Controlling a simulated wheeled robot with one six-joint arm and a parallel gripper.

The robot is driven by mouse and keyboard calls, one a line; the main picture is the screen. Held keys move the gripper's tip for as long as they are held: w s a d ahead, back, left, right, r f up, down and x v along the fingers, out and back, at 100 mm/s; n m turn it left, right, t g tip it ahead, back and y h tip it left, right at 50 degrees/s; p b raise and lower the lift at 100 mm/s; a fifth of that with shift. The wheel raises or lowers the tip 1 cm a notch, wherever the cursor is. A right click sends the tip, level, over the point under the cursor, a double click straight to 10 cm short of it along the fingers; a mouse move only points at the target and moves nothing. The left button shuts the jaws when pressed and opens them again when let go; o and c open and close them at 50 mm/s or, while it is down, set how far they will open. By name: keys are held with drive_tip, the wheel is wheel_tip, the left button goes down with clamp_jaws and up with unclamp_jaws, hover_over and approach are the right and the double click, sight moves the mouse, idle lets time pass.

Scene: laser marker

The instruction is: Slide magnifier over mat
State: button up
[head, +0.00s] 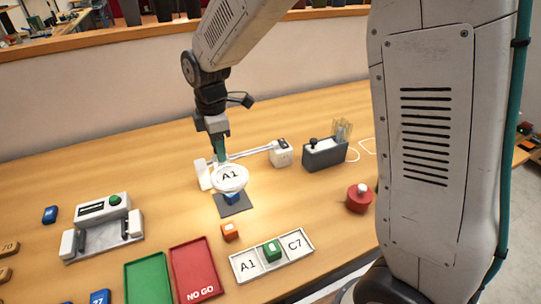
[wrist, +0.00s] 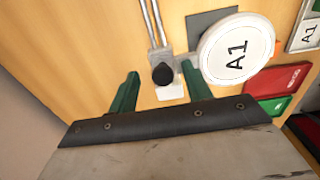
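The magnifier is a white round lens ring (head: 230,177) on a jointed arm, with large "A1" lettering showing in it. In the wrist view the lens (wrist: 236,48) is to the right of my fingers. The dark square mat (head: 238,208) lies under and in front of the lens, with a blue cube (head: 232,197) on it partly below the lens. My gripper (wrist: 160,76) is open, its green fingers apart on either side of the magnifier's black knob (wrist: 163,74), with gaps showing. In the head view my gripper (head: 219,153) is just behind the lens.
A grey device with a green button (head: 115,199) stands left. Green (head: 148,281) and red "NO GO" (head: 195,270) trays, an orange cube (head: 230,232) and a labelled tray (head: 244,266) with a green cube are in front. A red button (head: 359,197) and dark box (head: 325,155) stand right.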

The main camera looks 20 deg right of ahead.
sight(236, 165)
drive_tip(key=shift+s+d+f, duration=0.1)
drive_tip(key=shift+s+d, duration=0.05)
drive_tip(key=shift+s, duration=0.05)
drive_tip(key=shift+r, duration=2.9)
drive_tip(key=shift+s+m+g, duration=0.1)
drive_tip(key=shift+m+g, duration=0.2)
drive_tip(key=shift+m, duration=0.3)
drive_tip(key=s+m, duration=0.1)
drive_tip(key=s, duration=0.1)
drive_tip(key=s+d+m, duration=0.1)
drive_tip(key=m, duration=0.1)
drive_tip(key=s+d+m+g, duration=0.1)
drive_tip(key=s, duration=0.1)
drive_tip(key=shift+s+d+f+m, duration=0.1)
drive_tip(key=shift+s+d+m, duration=0.1)
drive_tip(key=shift+s+m, duration=0.2)
drive_tip(key=s+d+r+m+t, duration=0.1)
drive_tip(key=s+d+r+m, duration=0.1)
drive_tip(key=s+d+m, duration=0.2)
drive_tip(key=s+d+r+m, duration=0.2)
drive_tip(key=s+d+m, duration=0.2)
drive_tip(key=s, duration=0.7)
drive_tip(key=s+d+r+m+t, duration=0.1)
drive_tip(key=s+d+r+m, duration=0.1)
drive_tip(key=s, duration=0.6)
drive_tip(key=shift+d+r+m+t, duration=0.15)
drive_tip(key=shift+d+m+t, duration=0.15)
drive_tip(key=shift+d+m, duration=0.65)
